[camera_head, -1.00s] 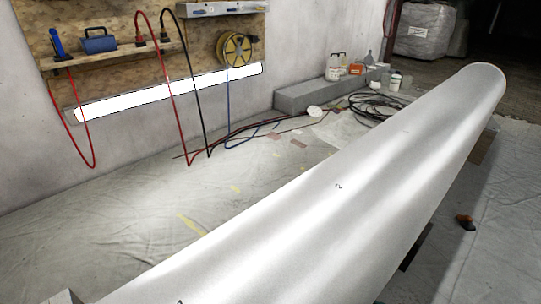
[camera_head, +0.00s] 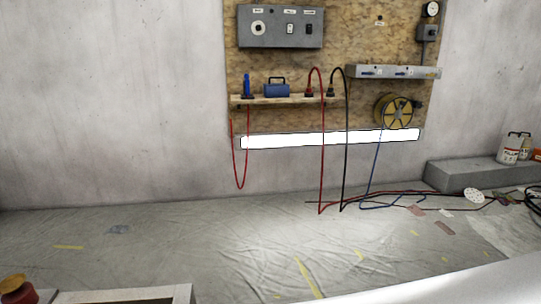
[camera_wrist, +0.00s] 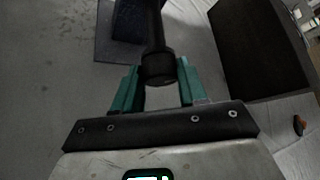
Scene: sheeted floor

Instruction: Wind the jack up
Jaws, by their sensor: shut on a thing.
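In the wrist view my gripper (camera_wrist: 158,84) has its two teal fingers closed on either side of a black round handle (camera_wrist: 158,66). The handle's thick end lies between the fingers, and its thinner shaft runs up out of the top of the picture. Behind the handle is a dark blue block (camera_wrist: 130,22) on a dark flat plate (camera_wrist: 104,42) on the floor; this looks like part of the jack, but most of it is cut off or hidden. The head view shows neither the jack nor my gripper.
In the head view, a long pale tube (camera_head: 460,286) crosses the lower right.

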